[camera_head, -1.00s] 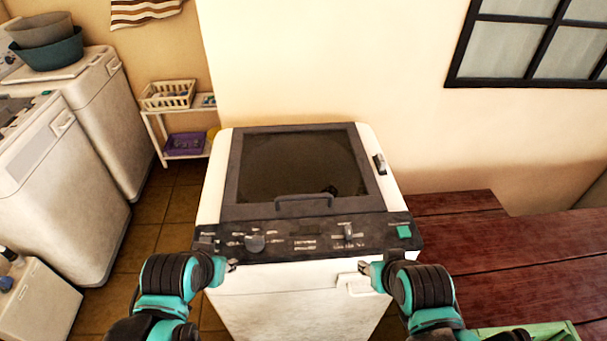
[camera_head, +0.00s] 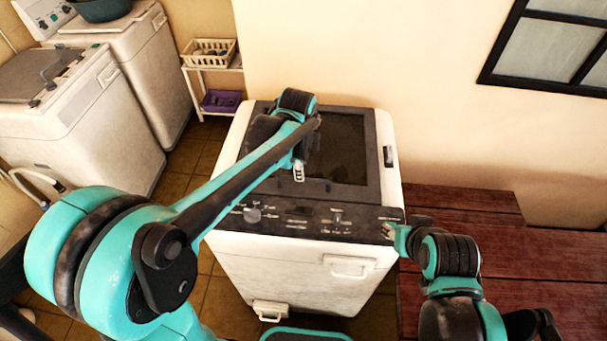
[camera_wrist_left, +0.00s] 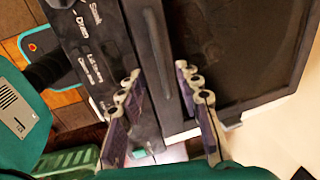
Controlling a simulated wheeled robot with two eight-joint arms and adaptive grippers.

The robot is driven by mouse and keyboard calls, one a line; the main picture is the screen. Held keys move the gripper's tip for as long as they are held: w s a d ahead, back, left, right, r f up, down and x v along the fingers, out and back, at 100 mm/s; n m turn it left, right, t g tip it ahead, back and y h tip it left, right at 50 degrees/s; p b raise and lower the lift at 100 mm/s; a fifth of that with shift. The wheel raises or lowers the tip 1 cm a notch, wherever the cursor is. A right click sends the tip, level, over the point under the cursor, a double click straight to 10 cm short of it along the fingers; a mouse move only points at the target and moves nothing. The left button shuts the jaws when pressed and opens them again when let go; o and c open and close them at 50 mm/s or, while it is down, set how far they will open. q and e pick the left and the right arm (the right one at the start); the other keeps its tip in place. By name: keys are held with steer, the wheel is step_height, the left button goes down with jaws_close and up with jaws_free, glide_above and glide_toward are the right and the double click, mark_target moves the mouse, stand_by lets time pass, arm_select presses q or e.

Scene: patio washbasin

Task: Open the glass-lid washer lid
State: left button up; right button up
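The washer (camera_head: 300,255) is white with a dark control panel (camera_head: 275,216). Its dark-framed glass lid (camera_head: 345,150) lies shut on top; it also shows in the left wrist view (camera_wrist_left: 255,45). My left gripper (camera_head: 299,172) is over the front part of the lid, by the handle, and hides part of it. In the left wrist view my left gripper (camera_wrist_left: 159,72) is open, and the dark bar handle (camera_wrist_left: 160,50) appears between its fingers. I cannot tell whether they touch it. My right gripper (camera_head: 388,231) is at the panel's right end; its finger state is unclear.
A dark red wooden table (camera_head: 460,215) stands right of the washer. Two other white machines stand at left, one of them nearer (camera_head: 75,110). A small shelf holds a cream basket (camera_head: 208,53). A wall with a window (camera_head: 560,45) is behind.

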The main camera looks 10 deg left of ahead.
arm_select(q)
steer(key=f, duration=0.3)
steer(key=w+f+b, duration=0.1)
steer(key=f, duration=0.2)
steer(key=shift+w, duration=0.1)
jaws_close()
